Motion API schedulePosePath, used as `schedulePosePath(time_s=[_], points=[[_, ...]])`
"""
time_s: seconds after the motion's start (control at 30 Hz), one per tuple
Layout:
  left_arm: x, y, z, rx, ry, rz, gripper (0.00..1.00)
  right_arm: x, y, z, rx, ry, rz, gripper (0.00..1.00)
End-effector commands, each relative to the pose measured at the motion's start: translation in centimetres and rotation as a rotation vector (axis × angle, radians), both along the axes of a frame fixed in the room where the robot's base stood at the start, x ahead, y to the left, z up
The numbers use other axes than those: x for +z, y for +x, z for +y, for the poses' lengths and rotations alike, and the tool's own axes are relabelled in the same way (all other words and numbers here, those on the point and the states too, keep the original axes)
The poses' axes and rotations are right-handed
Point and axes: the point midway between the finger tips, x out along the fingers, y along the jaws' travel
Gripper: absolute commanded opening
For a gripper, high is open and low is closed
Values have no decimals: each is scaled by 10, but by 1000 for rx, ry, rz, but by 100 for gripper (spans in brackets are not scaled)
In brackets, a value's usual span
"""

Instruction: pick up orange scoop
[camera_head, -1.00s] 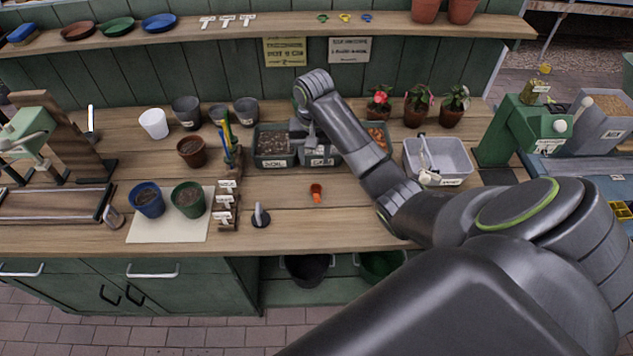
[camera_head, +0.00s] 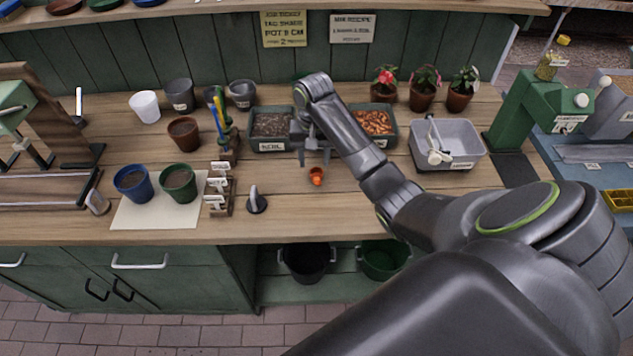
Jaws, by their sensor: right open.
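The small orange scoop (camera_head: 316,177) lies on the wooden bench top (camera_head: 300,217), in front of the row of bins. My right arm comes in from the right and reaches over the bench. My right gripper (camera_head: 315,161) points down just behind and above the scoop, its two fingers apart and empty. Whether the fingertips touch the bench or the scoop is too small to tell. My left gripper is not in view.
A soil bin (camera_head: 270,144) and a bin of brown pieces (camera_head: 376,123) stand behind. A grey tub (camera_head: 447,144) is right. A dark cone-shaped tool (camera_head: 257,201), a label rack (camera_head: 219,190) and blue and green pots (camera_head: 179,183) are left. The bench front is clear.

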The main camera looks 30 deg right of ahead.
Motion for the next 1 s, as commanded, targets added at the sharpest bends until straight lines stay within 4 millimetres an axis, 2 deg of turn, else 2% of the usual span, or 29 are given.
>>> schedulePosePath(time_s=[0.03,0.27,0.37,0.47,0.57,0.73,1.0], points=[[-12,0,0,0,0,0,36,-12,0,0,0,0,0,43],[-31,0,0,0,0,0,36,-31,0,0,0,0,0,43],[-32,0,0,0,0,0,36,-34,-1,-1,0,0,0,43],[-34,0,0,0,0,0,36,-45,-3,-3,-1,1,3,43],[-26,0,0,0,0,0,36,-57,-7,-5,-2,1,6,43],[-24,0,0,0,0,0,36,-78,-6,-5,0,1,2,43],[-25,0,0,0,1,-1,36,-83,-6,-6,1,-1,1,43]])
